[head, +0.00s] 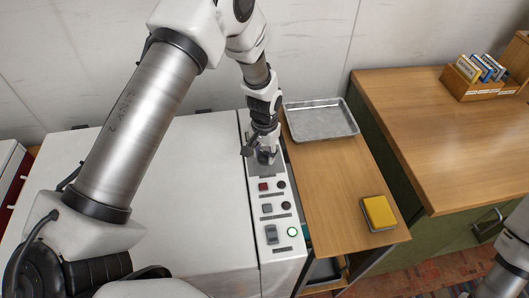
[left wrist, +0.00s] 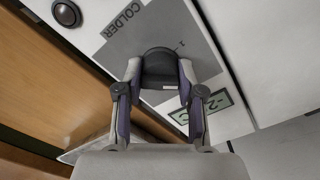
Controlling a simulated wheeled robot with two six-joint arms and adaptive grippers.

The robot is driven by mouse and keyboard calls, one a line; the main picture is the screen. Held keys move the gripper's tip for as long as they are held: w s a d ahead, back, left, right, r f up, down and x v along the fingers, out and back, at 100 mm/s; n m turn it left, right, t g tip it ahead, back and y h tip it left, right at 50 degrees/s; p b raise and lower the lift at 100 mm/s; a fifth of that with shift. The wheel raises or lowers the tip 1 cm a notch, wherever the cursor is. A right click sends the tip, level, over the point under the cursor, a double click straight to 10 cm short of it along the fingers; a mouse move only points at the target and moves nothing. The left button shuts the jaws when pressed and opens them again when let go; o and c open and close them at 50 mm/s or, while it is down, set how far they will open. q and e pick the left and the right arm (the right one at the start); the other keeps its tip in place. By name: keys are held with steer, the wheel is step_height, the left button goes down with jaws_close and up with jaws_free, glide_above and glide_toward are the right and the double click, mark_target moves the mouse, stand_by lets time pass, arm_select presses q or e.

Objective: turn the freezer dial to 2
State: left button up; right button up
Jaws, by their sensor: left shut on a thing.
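The freezer dial is a dark round knob (left wrist: 160,62) on a grey plate (left wrist: 185,28) of the white control panel. A scale mark "1" and the word "COLDER" show on the plate in the left wrist view. The dial's pointer and the "2" mark cannot be made out. My left gripper (head: 264,154) comes down on the far end of the panel in the head view and hides the dial there. In the left wrist view its two fingers are shut on the dial, one on each side. A framed readout (left wrist: 222,98) shows "-2", partly behind a finger.
The panel (head: 275,242) carries red and grey buttons, black knobs, a switch and a green-lit round lamp (head: 292,232). To the right are a wooden table with a metal tray (head: 322,122) and a yellow sponge-like block (head: 379,212), then a wooden counter with a book box.

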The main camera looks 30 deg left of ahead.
mark_target(264, 152)
arm_select(q)
steer(key=shift+s+f, duration=0.15)
steer(key=shift+s, duration=0.1)
steer(key=o, duration=1.1)
steer(key=shift+o, duration=0.2)
steer(key=shift+w, duration=0.15)
steer(key=shift+r, duration=0.25)
step_height(264, 152, up, 12)
steer(key=shift+f, duration=0.2)
